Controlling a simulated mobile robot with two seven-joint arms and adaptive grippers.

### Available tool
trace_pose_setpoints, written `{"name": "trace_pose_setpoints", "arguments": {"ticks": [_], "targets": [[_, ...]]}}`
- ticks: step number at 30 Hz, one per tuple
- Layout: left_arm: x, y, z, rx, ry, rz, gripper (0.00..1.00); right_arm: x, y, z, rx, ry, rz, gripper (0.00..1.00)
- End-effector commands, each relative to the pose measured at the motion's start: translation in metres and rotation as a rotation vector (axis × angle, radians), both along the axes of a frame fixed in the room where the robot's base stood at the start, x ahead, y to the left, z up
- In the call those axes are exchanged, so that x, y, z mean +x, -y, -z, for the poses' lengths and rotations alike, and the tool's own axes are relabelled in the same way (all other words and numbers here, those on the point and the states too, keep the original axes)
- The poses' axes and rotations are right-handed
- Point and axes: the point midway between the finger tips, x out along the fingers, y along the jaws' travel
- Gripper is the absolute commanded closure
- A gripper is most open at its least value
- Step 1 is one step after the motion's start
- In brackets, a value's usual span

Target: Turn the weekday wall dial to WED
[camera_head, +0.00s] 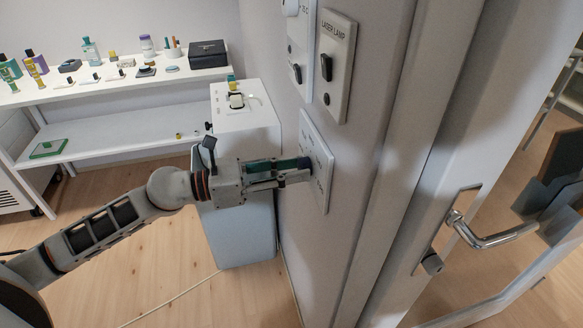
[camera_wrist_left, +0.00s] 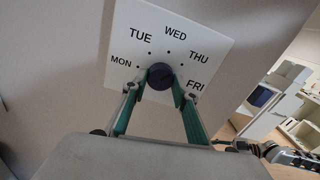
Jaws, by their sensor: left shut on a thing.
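The weekday dial plate (camera_wrist_left: 205,45) is white and fixed to the wall, tilted in the left wrist view, with MON, TUE, WED, THU and FRI in an arc. Its dark blue round knob (camera_wrist_left: 160,74) sits at the lower middle of the plate; which day it points to cannot be made out. My left gripper (camera_wrist_left: 157,88) has its green-sided fingers on both sides of the knob, shut on it. In the head view the left gripper (camera_head: 305,172) reaches the plate (camera_head: 317,148) from the left and hides most of the knob. My right gripper is not recognisable in either view.
A LASER LAMP switch plate (camera_head: 336,65) is above the dial. A door handle (camera_head: 490,235) is to the right. A white cabinet (camera_head: 245,115) stands behind my left gripper. A shelf (camera_head: 120,83) with several small items is at the back left.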

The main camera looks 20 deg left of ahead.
Motion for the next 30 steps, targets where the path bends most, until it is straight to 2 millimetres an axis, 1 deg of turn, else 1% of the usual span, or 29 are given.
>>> {"name": "trace_pose_setpoints", "arguments": {"ticks": [1,12,21,30], "targets": [[0.0,0.0,-0.005,-0.018,-0.024,0.0,0.93,0.001,0.0,-0.006,0.002,0.005,0.002,0.61],[0.0,0.0,-0.006,-0.193,-0.28,-0.002,0.93,0.003,-0.008,-0.029,0.04,0.015,0.012,0.61],[0.0,0.001,-0.005,-0.306,-0.448,-0.001,0.93,-0.007,-0.015,-0.035,0.058,-0.006,0.01,0.61],[-0.001,0.001,-0.003,-0.361,-0.53,0.0,0.93,-0.009,-0.015,-0.036,0.064,-0.011,0.011,0.61]]}}
